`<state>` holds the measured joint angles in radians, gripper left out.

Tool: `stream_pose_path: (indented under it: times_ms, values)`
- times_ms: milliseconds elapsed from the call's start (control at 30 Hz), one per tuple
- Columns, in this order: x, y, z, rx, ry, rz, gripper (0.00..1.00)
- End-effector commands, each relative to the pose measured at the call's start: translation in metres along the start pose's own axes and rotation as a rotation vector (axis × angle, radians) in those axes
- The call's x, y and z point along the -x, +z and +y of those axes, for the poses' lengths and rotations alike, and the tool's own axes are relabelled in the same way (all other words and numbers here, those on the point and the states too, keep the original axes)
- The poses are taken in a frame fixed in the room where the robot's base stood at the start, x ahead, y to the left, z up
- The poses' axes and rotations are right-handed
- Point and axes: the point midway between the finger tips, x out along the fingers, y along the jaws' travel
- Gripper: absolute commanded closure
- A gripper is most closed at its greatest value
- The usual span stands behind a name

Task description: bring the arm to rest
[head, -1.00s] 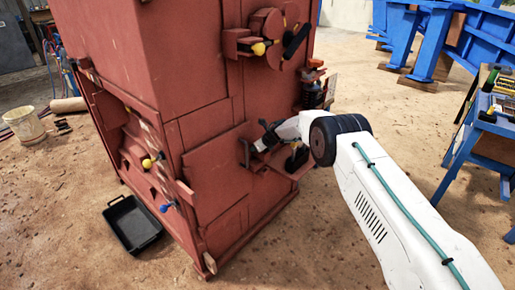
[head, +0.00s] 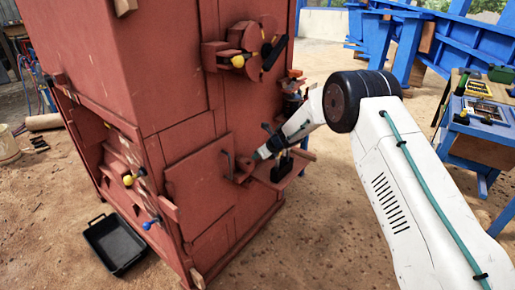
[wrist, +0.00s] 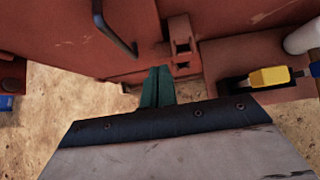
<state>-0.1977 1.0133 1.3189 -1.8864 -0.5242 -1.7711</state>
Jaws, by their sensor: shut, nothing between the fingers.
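My white arm (head: 405,165) reaches from the right toward the side of the red crusher (head: 175,85). My gripper (wrist: 157,87) has its two teal fingers together with nothing between them. In the head view its tip (head: 257,156) is small, close to the red side and beside a door with a bar handle (head: 230,163). The wrist view shows the bar handle (wrist: 115,30) ahead to the left of the fingers. A red bracket with square holes (wrist: 181,40) is just beyond them; I cannot tell whether they touch.
A small red shelf (head: 283,172) juts out under my wrist; a yellow-and-black item (wrist: 268,78) lies right of the fingers. A black tray (head: 117,243) lies on the ground. A blue workbench with tools (head: 480,110) stands right.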

Motion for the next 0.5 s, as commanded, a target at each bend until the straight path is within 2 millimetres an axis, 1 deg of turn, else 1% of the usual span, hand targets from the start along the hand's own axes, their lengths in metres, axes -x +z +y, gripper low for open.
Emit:
stream_pose_path:
  times_ms: [67, 167, 267, 300, 367, 400, 467, 500]
  values:
    - [0.002, -0.001, -0.003, -0.043, -0.014, 0.003, 1.0]
    - [0.002, -0.003, -0.017, -0.184, -0.087, -0.002, 1.0]
    - [0.001, -0.027, -0.03, -0.437, -0.196, -0.002, 1.0]
    - [0.006, -0.035, -0.036, -0.55, -0.249, -0.008, 1.0]
    - [0.021, -0.041, -0.045, -0.721, -0.335, -0.029, 1.0]
    - [0.035, -0.044, -0.051, -0.835, -0.394, -0.048, 1.0]
    - [0.06, -0.049, -0.059, -1.003, -0.482, -0.081, 1.0]
    - [0.077, -0.052, -0.062, -1.106, -0.537, -0.104, 1.0]
